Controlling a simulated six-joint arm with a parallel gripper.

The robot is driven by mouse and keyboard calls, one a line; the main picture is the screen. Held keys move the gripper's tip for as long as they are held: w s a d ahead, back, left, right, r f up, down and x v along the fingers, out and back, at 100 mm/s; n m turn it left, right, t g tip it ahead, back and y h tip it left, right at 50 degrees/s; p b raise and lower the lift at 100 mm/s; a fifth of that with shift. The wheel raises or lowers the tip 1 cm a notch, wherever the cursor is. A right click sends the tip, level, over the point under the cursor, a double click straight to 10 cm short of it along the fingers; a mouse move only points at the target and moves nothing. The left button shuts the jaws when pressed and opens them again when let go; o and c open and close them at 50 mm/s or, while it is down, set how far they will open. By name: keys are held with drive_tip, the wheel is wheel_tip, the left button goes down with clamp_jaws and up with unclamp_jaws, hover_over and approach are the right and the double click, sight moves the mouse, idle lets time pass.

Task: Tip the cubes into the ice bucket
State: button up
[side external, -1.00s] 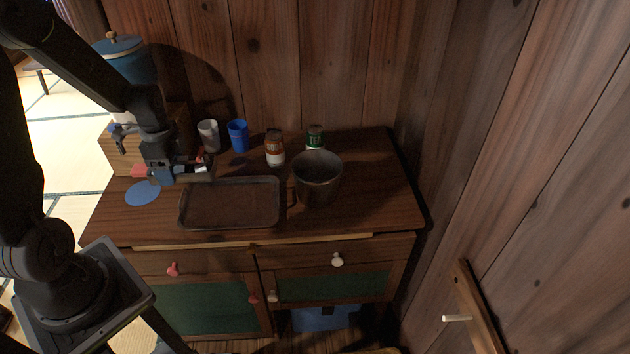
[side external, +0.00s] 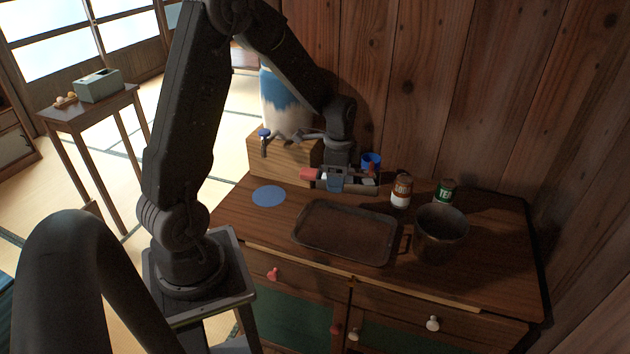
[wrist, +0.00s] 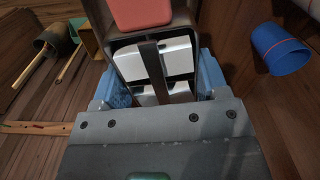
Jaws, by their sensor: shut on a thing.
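I cannot tell whether these are the cubes. A red block-like part (wrist: 140,12) shows at its far end. The round grey metal bucket (side external: 440,236) stands upright to the right of the tray, apart from my gripper. Its inside is dark.
A brown jar (side external: 401,191) and a green tin (side external: 444,192) stand behind the bucket. A blue cup (side external: 371,162) is close behind my gripper. A large blue-and-white jar (side external: 285,105) stands on a wooden box. A blue disc (side external: 268,196) lies left. The tray looks empty.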

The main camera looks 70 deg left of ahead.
drive_tip(key=w+d+r+n, duration=0.25)
drive_tip(key=w+d, duration=0.45)
drive_tip(key=d, duration=0.4)
drive_tip(key=w+d+r+n, duration=0.25)
drive_tip(key=w+d, duration=0.45)
drive_tip(key=d, duration=0.4)
drive_tip(key=shift+w+a+f+n+g+h, duration=0.1)
drive_tip(key=shift+a+f+g+h, duration=0.35)
drive_tip(key=shift+h, duration=2)
drive_tip(key=shift+w+a+f+n+g+h, duration=0.15)
drive_tip(key=shift+a+f+h, duration=0.45)
drive_tip(key=shift+h, duration=1.9)
drive_tip(key=shift+w+a+f+n+g+h, duration=0.1)
drive_tip(key=shift+a+f+g+h, duration=0.4)
drive_tip(key=shift+h, duration=1.95)
drive_tip(key=shift+a+r, duration=0.1)
drive_tip(key=shift+r, duration=0.05)
